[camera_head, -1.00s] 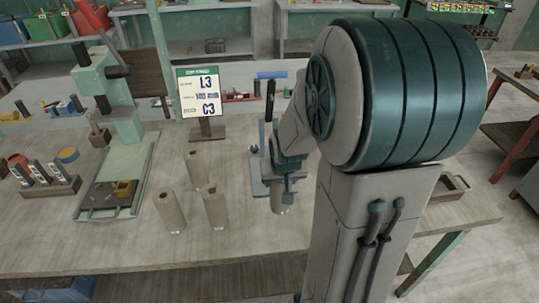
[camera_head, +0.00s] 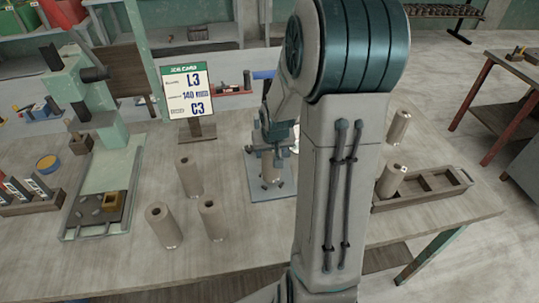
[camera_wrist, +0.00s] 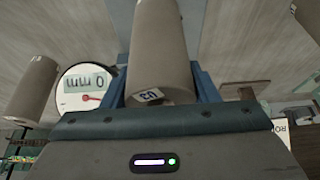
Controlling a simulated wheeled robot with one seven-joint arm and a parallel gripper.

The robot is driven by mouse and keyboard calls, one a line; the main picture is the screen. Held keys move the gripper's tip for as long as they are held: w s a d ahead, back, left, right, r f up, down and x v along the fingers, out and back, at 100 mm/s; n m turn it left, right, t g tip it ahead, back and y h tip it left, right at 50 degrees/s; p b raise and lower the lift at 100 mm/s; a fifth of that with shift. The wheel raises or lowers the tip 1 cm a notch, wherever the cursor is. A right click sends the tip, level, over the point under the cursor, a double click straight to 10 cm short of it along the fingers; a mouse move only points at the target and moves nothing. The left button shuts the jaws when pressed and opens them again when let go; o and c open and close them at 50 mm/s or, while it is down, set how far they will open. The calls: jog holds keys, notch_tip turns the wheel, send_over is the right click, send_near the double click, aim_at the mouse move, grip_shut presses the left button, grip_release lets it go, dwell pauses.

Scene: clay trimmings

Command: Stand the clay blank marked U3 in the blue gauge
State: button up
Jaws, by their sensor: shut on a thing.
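A round white dial (camera_wrist: 86,88) marked mm shows beside the blank in the wrist view. My gripper and arm hide much of the gauge.
Three blanks (camera_head: 163,226) stand left of the gauge. A job card (camera_head: 190,92) reads L3, 140, C3. A green press (camera_head: 100,130) stands at left.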

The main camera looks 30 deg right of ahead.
jog(key=shift+f, duration=0.8)
jog(key=shift+b, duration=0.3)
jog(key=shift+f, duration=0.2)
jog(key=o, duration=1.5)
jog(key=shift+o, duration=0.2)
